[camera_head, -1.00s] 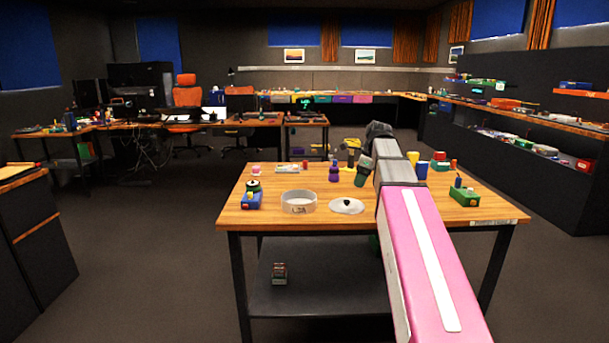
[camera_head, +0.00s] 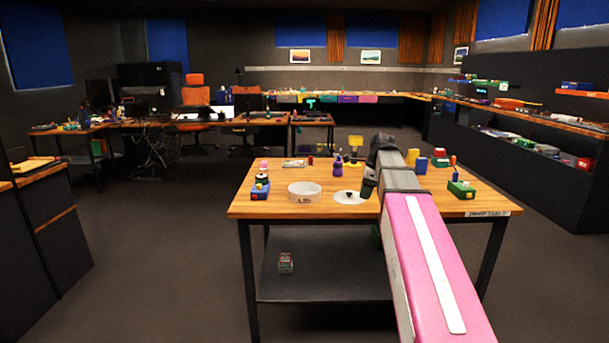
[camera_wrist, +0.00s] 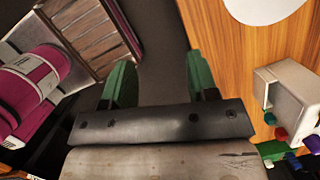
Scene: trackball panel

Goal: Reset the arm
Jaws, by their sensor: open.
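My pink and grey arm reaches from the lower right over the wooden table (camera_head: 400,205) in the head view. My gripper (camera_wrist: 160,82) shows in the wrist view with two green fingers spread wide and nothing between them. In the head view only a dark part of it (camera_head: 368,187) shows beside the arm, and its fingertips are hard to make out. In the wrist view the space between the fingers is over dark floor, with the wooden tabletop (camera_wrist: 235,60) to the right.
On the table stand a white round bowl (camera_head: 305,193), a white disc with a black knob (camera_head: 349,198), a blue box with a ball on top (camera_head: 260,188), a purple bottle (camera_head: 338,167) and a green box (camera_head: 461,189). Open floor (camera_head: 160,260) lies left of the table.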

